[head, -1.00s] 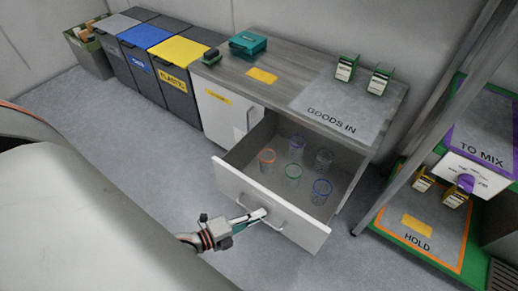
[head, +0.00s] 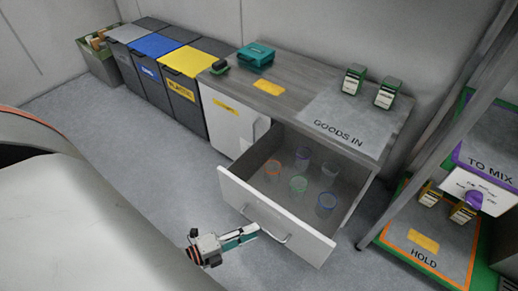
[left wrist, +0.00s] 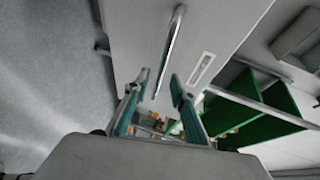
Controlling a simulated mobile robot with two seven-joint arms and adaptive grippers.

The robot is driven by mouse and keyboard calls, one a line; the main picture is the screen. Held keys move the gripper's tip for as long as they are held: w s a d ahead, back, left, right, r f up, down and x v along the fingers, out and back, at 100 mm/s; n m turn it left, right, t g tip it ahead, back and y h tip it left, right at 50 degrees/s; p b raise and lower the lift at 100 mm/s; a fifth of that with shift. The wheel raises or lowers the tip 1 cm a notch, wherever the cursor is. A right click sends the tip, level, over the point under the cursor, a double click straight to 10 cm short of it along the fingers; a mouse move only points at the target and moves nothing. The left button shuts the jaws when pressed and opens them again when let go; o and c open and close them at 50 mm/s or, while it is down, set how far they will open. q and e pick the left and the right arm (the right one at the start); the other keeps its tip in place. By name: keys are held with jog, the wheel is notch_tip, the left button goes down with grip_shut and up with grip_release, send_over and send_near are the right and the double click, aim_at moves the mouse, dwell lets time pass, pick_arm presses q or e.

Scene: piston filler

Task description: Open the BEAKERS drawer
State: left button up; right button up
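The drawer (head: 302,238) in the grey cabinet is pulled well out. My left gripper (head: 250,232) is in front of the drawer, close to the handle's left part. In the left wrist view its teal fingers (left wrist: 160,77) are apart, with the handle ahead of and between them; contact cannot be told. A label (left wrist: 201,68) on the front is unreadable. My right gripper is not in view.
A white cabinet door (head: 230,125) is left of the drawer, and bins (head: 182,88) stand further left. A shelf rack (head: 415,165) with a HOLD mat (head: 400,245) stands on the right. The floor before the drawer is clear.

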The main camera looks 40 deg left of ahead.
pick_arm(q)
jog(key=v, duration=0.7)
jog(key=shift+s+a, duration=0.15)
jog(key=shift+s, duration=0.05)
